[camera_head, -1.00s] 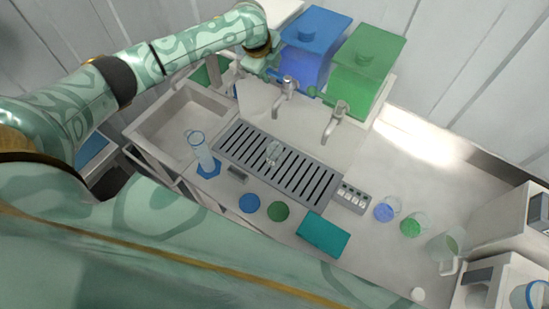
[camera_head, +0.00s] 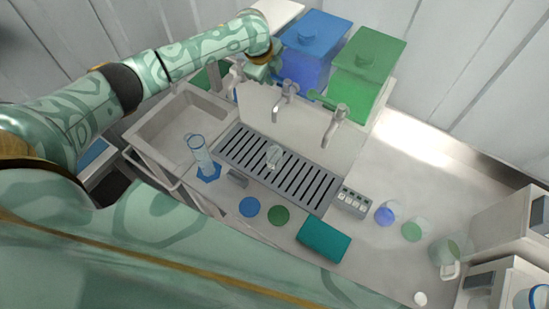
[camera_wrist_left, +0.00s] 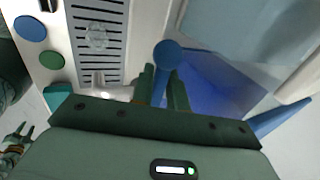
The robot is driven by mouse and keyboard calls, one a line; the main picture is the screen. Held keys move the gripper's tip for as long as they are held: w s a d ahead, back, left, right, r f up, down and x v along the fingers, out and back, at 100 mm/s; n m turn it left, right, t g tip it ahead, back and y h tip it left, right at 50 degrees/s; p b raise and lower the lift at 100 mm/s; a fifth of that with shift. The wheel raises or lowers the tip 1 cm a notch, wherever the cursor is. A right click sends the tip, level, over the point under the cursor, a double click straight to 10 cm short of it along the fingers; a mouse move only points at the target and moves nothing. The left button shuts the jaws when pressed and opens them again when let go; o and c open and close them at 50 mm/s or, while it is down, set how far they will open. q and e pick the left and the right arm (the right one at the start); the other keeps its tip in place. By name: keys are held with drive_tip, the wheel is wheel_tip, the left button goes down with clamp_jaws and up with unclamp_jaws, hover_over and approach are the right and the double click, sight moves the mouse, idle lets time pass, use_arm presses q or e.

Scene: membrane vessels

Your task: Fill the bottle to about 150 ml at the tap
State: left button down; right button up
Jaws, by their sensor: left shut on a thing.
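A small clear bottle (camera_head: 273,155) stands on the dark slotted drain grate (camera_head: 235,133), in front of the left metal tap (camera_head: 285,92). It also shows from above in the left wrist view (camera_wrist_left: 97,36). Its fill level is too small to read. My left gripper (camera_head: 270,72) is beside the left tap, in front of the blue tank (camera_head: 311,38). In the left wrist view its fingers (camera_wrist_left: 162,92) are shut on a blue round-ended tap handle (camera_wrist_left: 167,54). My right gripper (camera_wrist_left: 20,140) seems to show small at the lower left there; its jaws are unclear.
A green tank (camera_head: 366,62) and second tap (camera_head: 335,122) stand to the right. A sink (camera_head: 160,122) and tall measuring cylinder (camera_head: 200,152) are left. Blue (camera_head: 249,206) and green (camera_head: 279,215) discs and a teal block (camera_head: 324,239) lie in front. Several cups stand right.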

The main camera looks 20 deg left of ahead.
use_arm(q)
drive_tip(key=s+n+y+p, duration=0.1)
drive_tip(key=n+p, duration=0.1)
drive_tip(key=s+n+y+p, duration=0.1)
drive_tip(key=n+p, duration=0.1)
drive_tip(key=n, duration=0.1)
drive_tip(key=s+d+n+y+p, duration=0.1)
drive_tip(key=n+p, duration=0.1)
drive_tip(key=n, duration=0.1)
drive_tip(key=shift+s+g, duration=0.3)
idle(6.9)
